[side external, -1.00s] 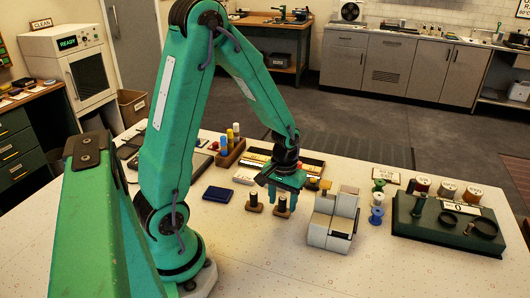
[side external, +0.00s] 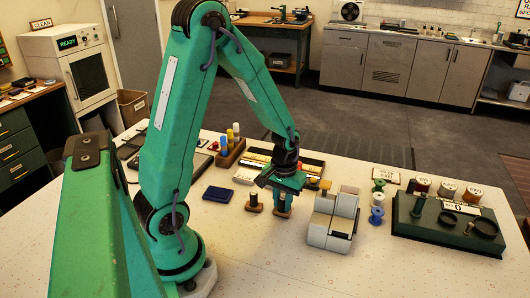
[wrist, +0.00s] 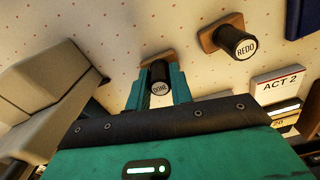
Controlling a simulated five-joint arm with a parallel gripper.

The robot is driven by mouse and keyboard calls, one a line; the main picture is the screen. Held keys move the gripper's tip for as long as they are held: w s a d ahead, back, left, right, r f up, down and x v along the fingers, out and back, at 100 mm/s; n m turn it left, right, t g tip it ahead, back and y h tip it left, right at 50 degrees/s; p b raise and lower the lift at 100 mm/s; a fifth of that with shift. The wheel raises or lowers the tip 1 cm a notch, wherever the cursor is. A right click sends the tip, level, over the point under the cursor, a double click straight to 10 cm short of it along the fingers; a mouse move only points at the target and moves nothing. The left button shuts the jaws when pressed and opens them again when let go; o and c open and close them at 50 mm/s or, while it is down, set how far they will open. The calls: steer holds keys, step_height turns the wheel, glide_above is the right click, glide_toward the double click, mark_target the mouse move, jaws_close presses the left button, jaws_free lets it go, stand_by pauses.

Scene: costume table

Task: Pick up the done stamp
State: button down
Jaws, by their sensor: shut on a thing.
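The done stamp (wrist: 159,88) has a black handle, a wooden base and a white cap reading DONE. In the side view it is the right of two stamps (side external: 282,206). My gripper (wrist: 159,84) is shut on its handle from above, a finger on each side; in the side view the gripper (side external: 282,194) is over it. The stamp looks upright, its base at or very near the table; I cannot tell whether it is clear of it. The redo stamp (wrist: 239,42) stands apart beside it, to the left in the side view (side external: 254,203).
A grey machine (side external: 331,221) stands close to the right of the stamps. A dark blue pad (side external: 217,194) lies to the left. An ACT 2 card (wrist: 279,86) is nearby. The front of the table is clear.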

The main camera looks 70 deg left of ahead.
mark_target(283, 198)
steer(key=shift+r, duration=0.15)
steer(key=shift+r, duration=0.85)
step_height(283, 198, up, 2)
steer(key=s+d+r, duration=0.3)
steer(key=d+r, duration=0.4)
steer(key=d, duration=0.4)
steer(key=shift+d, duration=0.15)
